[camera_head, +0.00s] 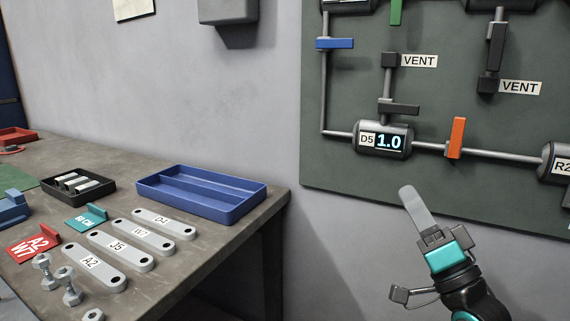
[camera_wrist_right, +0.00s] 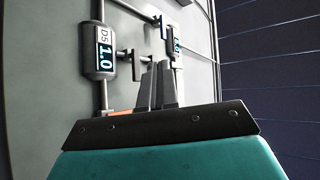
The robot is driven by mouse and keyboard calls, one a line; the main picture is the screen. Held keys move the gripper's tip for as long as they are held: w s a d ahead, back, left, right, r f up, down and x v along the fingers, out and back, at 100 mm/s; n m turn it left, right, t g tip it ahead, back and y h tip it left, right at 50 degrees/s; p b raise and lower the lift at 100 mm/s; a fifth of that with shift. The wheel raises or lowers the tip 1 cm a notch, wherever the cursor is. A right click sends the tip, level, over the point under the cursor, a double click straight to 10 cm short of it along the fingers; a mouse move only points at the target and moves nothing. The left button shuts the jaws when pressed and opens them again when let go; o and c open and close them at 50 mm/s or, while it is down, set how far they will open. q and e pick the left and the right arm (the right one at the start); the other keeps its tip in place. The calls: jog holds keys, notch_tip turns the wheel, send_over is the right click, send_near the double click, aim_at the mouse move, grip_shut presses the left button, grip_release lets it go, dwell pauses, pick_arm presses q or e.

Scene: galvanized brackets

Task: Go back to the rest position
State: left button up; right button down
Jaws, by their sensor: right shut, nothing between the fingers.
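My right gripper (camera_head: 412,196) is in front of the lower part of the dark green wall panel (camera_head: 350,185), below the D5 gauge and the orange lever. Its grey fingers are together and hold nothing, pointing up and to the left. In the right wrist view the two fingers (camera_wrist_right: 157,84) stand side by side, with the panel behind them. The D5 gauge (camera_head: 383,140) reads 1.0 and also shows in the wrist view (camera_wrist_right: 99,52). The gap between fingers and panel is hard to judge. My left gripper is not in view.
The panel carries pipes, an orange lever (camera_head: 456,138), a blue lever (camera_head: 335,43) and dark levers near VENT labels. The workbench (camera_head: 165,268) at left holds a blue tray (camera_head: 200,193), a black bin (camera_head: 77,187), several labelled grey brackets (camera_head: 120,251) and bolts (camera_head: 67,285).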

notch_tip(320, 180, down, 14)
jog(key=s+a+n+g+h, duration=0.2)
jog(key=n+g, duration=0.2)
jog(key=g, duration=0.1)
jog(key=s+d+f+n+g+h, duration=0.1)
jog(key=s+f+n+g+h, duration=0.3)
jog(key=s+f, duration=0.55)
jog(key=s+f+n+g+h, duration=0.1)
jog(key=s+f+n+g, duration=0.5)
jog(key=f, duration=0.7)
jog(key=a+r+m+t, duration=0.1)
jog(key=a+m+t, duration=0.1)
jog(key=a+m, duration=0.55)
pick_arm(q)
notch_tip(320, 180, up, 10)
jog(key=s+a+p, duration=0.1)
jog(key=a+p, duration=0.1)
jog(key=p, duration=1.1)
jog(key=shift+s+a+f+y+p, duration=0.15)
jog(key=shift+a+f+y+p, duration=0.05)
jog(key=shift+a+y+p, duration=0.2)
pick_arm(e)
notch_tip(320, 180, up, 10)
jog(key=s+d, duration=0.1)
jog(key=shift+s+d+h, duration=0.3)
jog(key=shift+d, duration=0.1)
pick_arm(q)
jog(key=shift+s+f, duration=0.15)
pick_arm(e)
jog(key=shift+f, duration=0.15)
